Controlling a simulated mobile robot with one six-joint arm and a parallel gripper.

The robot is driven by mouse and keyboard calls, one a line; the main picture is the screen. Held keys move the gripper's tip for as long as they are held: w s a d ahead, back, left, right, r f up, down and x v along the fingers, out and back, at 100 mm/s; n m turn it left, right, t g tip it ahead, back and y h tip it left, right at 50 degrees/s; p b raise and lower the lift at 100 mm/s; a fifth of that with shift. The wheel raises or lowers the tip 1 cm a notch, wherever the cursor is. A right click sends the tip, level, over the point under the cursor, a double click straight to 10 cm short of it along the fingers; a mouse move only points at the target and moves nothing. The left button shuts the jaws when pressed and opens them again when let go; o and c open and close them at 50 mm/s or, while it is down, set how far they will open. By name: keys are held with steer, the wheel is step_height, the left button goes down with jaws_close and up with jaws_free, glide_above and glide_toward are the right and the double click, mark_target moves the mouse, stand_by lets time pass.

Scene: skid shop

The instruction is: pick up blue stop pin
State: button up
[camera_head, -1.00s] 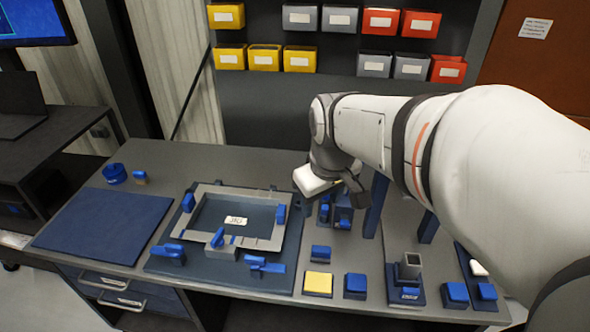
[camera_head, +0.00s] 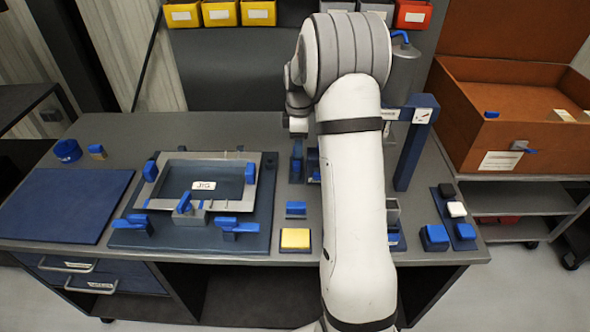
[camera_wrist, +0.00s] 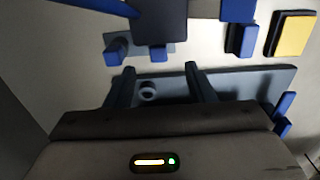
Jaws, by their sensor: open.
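My gripper (camera_head: 298,132) points down over the back of the bench, to the right of the jig; my arm hides part of this area. In the wrist view my gripper (camera_wrist: 160,80) is open, its two dark fingers apart with nothing held. Between them lies a dark plate (camera_wrist: 245,82) with a small round ring (camera_wrist: 148,90). A small upright blue piece (camera_head: 297,166) stands below my gripper in the head view. I cannot tell for certain which blue part is the stop pin.
The grey jig frame (camera_head: 215,232) with blue clamps is at left. A yellow block (camera_head: 295,239) sits near the front edge. A blue post (camera_head: 410,150) stands at right. An orange-brown crate (camera_head: 465,120) is farther right. The blue mat (camera_head: 60,205) is clear.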

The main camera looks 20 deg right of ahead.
mark_target(297, 162)
steer(key=f, duration=0.5)
steer(key=f+p, duration=0.1)
steer(key=f, duration=0.1)
steer(key=shift+w+a+f, duration=0.15)
steer(key=shift+w, duration=0.1)
steer(key=c, duration=1.1)
